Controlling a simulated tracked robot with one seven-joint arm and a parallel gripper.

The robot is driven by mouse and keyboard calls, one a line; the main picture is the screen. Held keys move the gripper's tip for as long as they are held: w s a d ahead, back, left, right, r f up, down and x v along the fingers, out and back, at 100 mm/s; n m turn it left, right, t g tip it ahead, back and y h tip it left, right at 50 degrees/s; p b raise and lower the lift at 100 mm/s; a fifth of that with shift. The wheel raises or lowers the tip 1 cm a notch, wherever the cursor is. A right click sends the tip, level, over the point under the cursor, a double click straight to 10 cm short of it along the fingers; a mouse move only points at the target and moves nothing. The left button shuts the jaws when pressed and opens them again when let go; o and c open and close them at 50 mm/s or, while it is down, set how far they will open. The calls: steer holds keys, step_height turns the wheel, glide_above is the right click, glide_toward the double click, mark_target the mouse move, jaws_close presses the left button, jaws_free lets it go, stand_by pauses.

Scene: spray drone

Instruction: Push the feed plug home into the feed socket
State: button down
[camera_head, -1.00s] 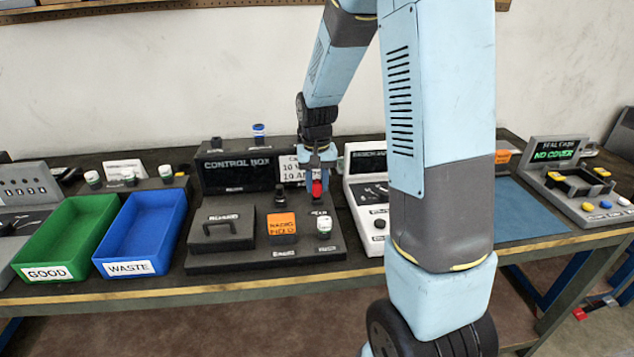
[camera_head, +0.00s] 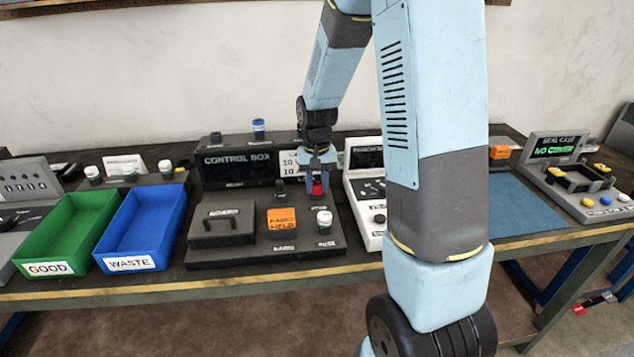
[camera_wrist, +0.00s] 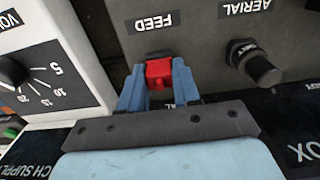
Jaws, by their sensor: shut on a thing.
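The feed plug (camera_wrist: 159,73) is a small red piece between my gripper's fingers; it also shows in the head view (camera_head: 317,188). My gripper (camera_wrist: 160,88) has blue fingers and is shut on it. In the head view my gripper (camera_head: 320,186) points down at the right part of the dark control box (camera_head: 208,260). In the wrist view the plug sits close against the panel by the upside-down FEED label (camera_wrist: 154,22). The feed socket is hidden behind the plug and fingers, so I cannot tell how deep the plug is.
A black AERIAL knob (camera_wrist: 254,62) stands beside the plug in the wrist view. An orange block (camera_head: 282,221) and a white-capped jar (camera_head: 324,222) stand on the box's front. A white instrument (camera_head: 366,200) stands close on the right. Green (camera_head: 30,258) and blue (camera_head: 110,254) bins are at left.

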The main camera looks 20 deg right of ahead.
mark_target(317, 183)
steer(key=shift+f, duration=0.1)
steer(key=c, duration=0.7)
jaws_free()
steer(key=shift+c, duration=0.2)
step_height(317, 183, up, 14)
steer(key=shift+f, duration=0.15)
steer(key=s+r+n+t, duration=0.1)
steer(key=s+r, duration=0.4)
steer(key=s, duration=0.7)
steer(key=s+r+n+t, duration=0.1)
steer(key=s+r+t, duration=0.3)
steer(key=s, duration=0.8)
step_height(317, 183, up, 2)
steer(key=shift+t, duration=0.3)
